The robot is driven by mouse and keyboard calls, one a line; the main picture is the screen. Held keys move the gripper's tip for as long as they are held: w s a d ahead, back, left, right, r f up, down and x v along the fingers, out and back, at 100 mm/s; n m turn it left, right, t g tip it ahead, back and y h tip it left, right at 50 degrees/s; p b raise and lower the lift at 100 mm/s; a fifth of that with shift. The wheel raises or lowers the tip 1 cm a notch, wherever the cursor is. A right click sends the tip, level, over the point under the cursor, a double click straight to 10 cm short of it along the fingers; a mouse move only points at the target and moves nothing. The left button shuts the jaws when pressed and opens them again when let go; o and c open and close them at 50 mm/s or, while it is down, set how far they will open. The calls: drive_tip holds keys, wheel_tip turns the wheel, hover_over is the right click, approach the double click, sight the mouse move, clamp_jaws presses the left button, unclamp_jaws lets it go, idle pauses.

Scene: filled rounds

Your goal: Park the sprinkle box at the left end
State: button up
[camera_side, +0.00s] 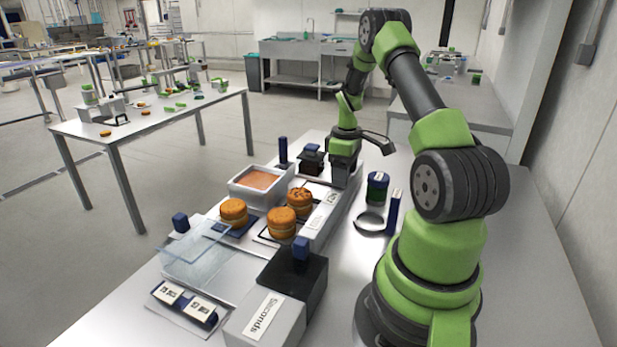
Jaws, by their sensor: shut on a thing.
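My gripper (342,175) is low at the far end of the white table, pointing down. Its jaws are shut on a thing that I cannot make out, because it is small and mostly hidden. A small dark box with a blue top (311,160) stands just left of my gripper. A larger dark box with a blue knob (290,273) stands at the near end. No label shows which one is the sprinkle box.
Several filled rounds (282,223) stand mid-table beside a white tub with an orange filling (258,179). A clear cover (195,258) and a white "Seconds" bin (262,318) are nearer. A dark green jar (377,188) and a blue post (394,212) stand at right.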

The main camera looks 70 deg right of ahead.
drive_tip(key=shift+d, duration=5.2)
drive_tip(key=o, duration=0.9)
drive_tip(key=shift+r, duration=3.55)
